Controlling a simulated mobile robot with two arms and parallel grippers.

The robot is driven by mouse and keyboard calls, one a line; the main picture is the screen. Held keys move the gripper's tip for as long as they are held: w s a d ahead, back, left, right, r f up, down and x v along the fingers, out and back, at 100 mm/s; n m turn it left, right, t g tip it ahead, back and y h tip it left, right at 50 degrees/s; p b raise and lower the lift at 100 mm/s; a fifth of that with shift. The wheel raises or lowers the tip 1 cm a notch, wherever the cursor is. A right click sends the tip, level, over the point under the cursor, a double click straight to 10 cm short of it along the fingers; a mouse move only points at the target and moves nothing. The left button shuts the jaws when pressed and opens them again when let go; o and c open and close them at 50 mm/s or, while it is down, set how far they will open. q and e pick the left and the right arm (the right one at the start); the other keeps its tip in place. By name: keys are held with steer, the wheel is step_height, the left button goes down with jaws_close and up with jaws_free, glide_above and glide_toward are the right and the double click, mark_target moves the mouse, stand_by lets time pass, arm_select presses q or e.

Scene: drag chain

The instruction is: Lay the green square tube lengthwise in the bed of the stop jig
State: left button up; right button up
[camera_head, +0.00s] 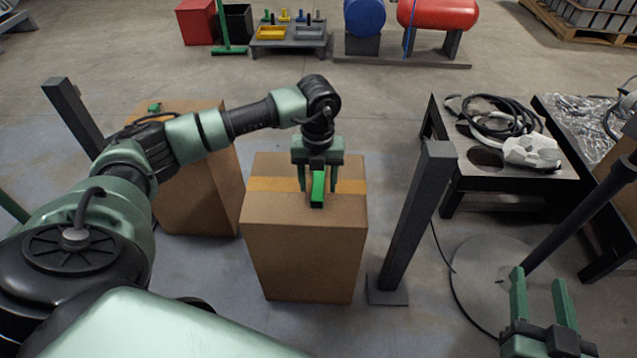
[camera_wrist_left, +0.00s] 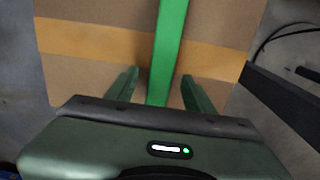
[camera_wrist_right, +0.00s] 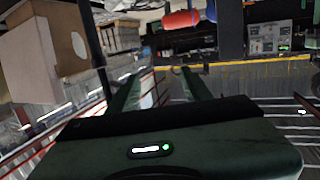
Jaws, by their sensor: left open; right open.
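The green square tube (camera_head: 317,190) lies on top of a cardboard box (camera_head: 304,245), across its tape strip. It runs away from my left gripper's body in the left wrist view (camera_wrist_left: 168,45). My left gripper (camera_head: 318,186) points down over the tube, its open fingers on either side with a gap at each. Whether the fingertips touch the box top, I cannot tell. My right gripper (camera_head: 538,277) is open and empty at the lower right, well away from the tube. I cannot make out the stop jig in any view.
A second cardboard box (camera_head: 205,185) stands behind my left arm, with a small green piece (camera_head: 154,107) on it. A dark upright post (camera_head: 412,215) stands just right of the tube's box. A low table (camera_head: 515,170) with cables is further right.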

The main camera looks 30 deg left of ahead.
arm_select(q)
steer(key=shift+f, duration=0.45)
jaws_close()
steer(key=shift+r, duration=0.1)
